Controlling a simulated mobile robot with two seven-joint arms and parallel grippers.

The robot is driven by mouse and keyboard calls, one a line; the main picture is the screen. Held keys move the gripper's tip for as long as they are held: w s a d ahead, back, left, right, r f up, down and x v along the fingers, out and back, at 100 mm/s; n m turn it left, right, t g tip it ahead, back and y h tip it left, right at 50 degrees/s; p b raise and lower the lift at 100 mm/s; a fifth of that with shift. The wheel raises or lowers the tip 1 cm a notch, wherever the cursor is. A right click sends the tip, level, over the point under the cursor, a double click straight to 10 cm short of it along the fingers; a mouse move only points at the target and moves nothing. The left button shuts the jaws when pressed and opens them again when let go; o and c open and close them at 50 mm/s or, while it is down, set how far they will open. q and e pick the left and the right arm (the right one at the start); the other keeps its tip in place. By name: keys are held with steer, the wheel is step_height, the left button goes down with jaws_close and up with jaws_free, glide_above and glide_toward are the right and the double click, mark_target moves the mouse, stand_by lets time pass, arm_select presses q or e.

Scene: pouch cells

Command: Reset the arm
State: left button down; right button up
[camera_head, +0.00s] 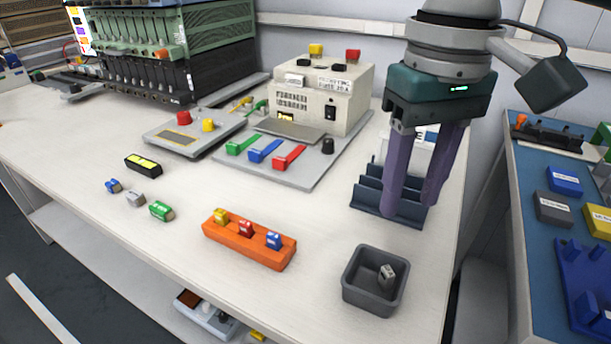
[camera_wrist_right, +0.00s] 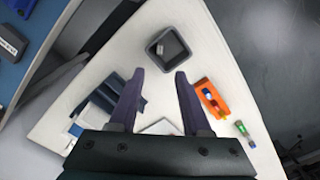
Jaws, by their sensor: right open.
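My right gripper (camera_head: 414,212) hangs over the right part of the white table, with its two purple fingers apart and nothing between them. In the head view its fingers stand in front of a dark blue slotted rack (camera_head: 370,196) and hide part of it. In the right wrist view the open fingers (camera_wrist_right: 158,84) point toward a grey square bin (camera_wrist_right: 152,53). The bin (camera_head: 350,291) sits near the table's front right and holds a small grey piece (camera_head: 386,276). My left gripper is in neither view.
An orange block (camera_head: 240,252) holds yellow, red and blue pieces. Small blue, grey and green pieces lie to its left, near a black-yellow piece (camera_head: 143,165). A beige device (camera_head: 322,85) and lever panel (camera_head: 300,176) stand behind. A blue-topped table (camera_head: 535,195) is at right.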

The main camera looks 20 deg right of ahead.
steer(key=shift+r, duration=0.15)
steer(key=s+a+r+n+t+y+p, duration=0.1)
steer(key=s+a+r+n+y+p, duration=0.15)
steer(key=s+a+p, duration=0.3)
steer(key=s+a+r+n+t+y+p, duration=0.1)
steer(key=s+a+r+n+t+p, duration=0.1)
steer(key=s+a+r+p, duration=0.35)
steer(key=s+d+r+m+h+p, duration=0.25)
steer(key=s+d+r+p, duration=0.25)
steer(key=d+p, duration=0.35)
step_height(320, 180, up, 36)
steer(key=p, duration=3.6)
steer(key=shift+a+n+t+h, duration=0.3)
steer(key=shift+a+n+h, duration=0.05)
steer(key=shift+n+h, duration=0.05)
steer(key=shift+f, duration=0.15)
